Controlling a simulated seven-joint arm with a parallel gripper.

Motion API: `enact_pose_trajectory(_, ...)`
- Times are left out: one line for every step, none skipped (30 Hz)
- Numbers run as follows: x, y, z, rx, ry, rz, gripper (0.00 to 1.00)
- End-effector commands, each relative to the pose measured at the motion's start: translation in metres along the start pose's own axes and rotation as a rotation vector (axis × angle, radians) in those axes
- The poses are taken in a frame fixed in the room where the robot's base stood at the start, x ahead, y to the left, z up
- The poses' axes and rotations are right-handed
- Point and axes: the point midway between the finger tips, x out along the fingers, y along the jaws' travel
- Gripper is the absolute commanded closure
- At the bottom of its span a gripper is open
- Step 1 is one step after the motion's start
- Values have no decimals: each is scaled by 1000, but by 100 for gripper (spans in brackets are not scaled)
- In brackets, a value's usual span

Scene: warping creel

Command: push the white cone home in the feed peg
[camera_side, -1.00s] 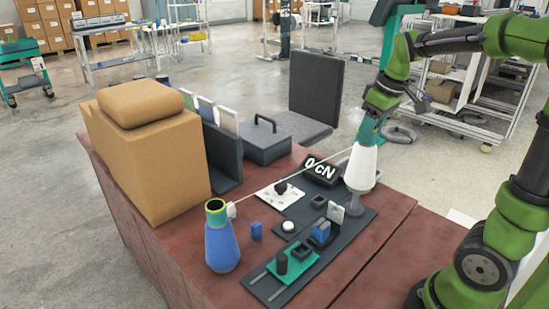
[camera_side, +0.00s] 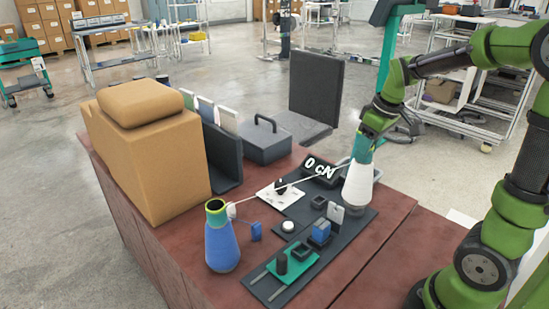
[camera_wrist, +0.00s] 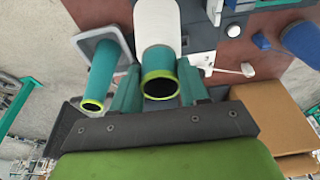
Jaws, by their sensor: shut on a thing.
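The white cone (camera_side: 358,188) stands upright at the right end of the dark base plate (camera_side: 345,230) in the side view. It also shows in the wrist view (camera_wrist: 156,22), with its teal tube and lime rim toward the camera. My gripper (camera_side: 365,158) is above the cone, shut on its tube top; in the wrist view the fingers (camera_wrist: 158,88) stand on both sides of the tube. The feed peg is hidden under the cone, so I cannot tell how far down the cone sits. A pale yarn (camera_side: 290,187) runs left from the cone.
A blue cone (camera_side: 222,245) stands at the front left. A display reading 0 cN (camera_side: 320,168) is just left of the white cone. A grey tray (camera_wrist: 85,42) holds a teal tube (camera_wrist: 98,78) beside it. A tan block (camera_side: 150,150) stands far left.

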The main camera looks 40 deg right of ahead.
Motion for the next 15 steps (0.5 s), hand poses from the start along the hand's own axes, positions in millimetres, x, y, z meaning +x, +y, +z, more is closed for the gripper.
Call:
enact_pose_trajectory(0,0,0,1,0,0,87)
enact_pose_trajectory(0,0,0,1,1,0,87)
enact_pose_trajectory(0,0,0,0,1,0,87)
enact_pose_trajectory(0,0,0,0,1,0,87)
enact_pose_trajectory(0,0,0,0,1,0,87)
enact_pose_trajectory(0,0,0,0,1,0,87)
enact_pose_trajectory(0,0,0,0,1,0,87)
enact_pose_trajectory(0,0,0,0,1,0,87)
enact_pose_trajectory(0,0,0,0,1,0,87)
enact_pose_trajectory(1,0,0,0,0,0,87)
enact_pose_trajectory(2,0,0,0,0,0,87)
enact_pose_trajectory(3,0,1,0,-1,-1,87)
enact_pose_trajectory(5,0,1,0,-1,-1,87)
enact_pose_trajectory(6,0,1,0,-1,0,87)
enact_pose_trajectory(8,0,2,-1,-1,0,87)
